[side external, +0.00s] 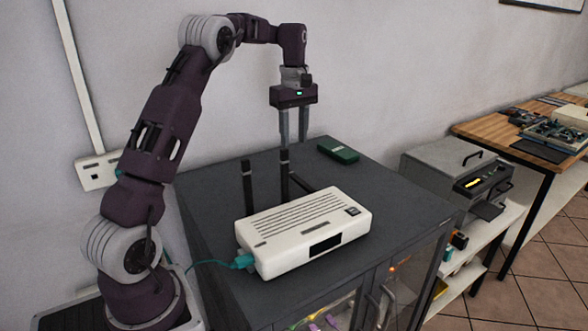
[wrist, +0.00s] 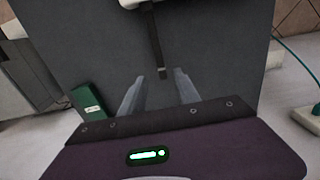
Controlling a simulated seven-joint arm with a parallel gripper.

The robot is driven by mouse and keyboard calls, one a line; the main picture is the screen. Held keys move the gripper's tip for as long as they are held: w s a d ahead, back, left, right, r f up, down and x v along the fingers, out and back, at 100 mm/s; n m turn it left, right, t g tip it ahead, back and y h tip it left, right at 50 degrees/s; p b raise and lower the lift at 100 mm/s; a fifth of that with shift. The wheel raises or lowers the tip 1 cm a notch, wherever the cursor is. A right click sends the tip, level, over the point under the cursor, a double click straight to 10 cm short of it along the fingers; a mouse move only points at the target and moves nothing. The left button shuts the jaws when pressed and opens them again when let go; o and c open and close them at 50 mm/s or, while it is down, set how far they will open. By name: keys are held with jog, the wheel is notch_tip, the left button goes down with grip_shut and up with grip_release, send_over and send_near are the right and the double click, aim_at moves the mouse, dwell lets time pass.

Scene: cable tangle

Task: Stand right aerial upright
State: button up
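A white router (side external: 305,230) sits on the dark cabinet top; its edge shows at the top of the wrist view (wrist: 132,3). Its black left aerial (side external: 248,190) and middle aerial (side external: 285,183) stand upright along its back edge. The right aerial (side external: 302,184) appears folded back, low over the cabinet top. In the wrist view it runs down from the router (wrist: 154,40), its banded tip between my fingers in the picture. My gripper (side external: 293,144) points down, open and empty, above that tip. The middle aerial's top overlaps one finger in the side view; contact cannot be told.
A green box (side external: 338,152) lies behind and right of the router. A teal cable (side external: 215,263) plugs into the router's left end. The wall is close behind the cabinet (side external: 405,195). The cabinet top between router and green box is clear.

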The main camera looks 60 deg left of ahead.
aim_at(294, 175)
notch_tip(294, 175, down, 10)
jog(key=shift+f, duration=0.1)
jog(key=shift+c, duration=0.2)
grip_shut()
dwell(1.4)
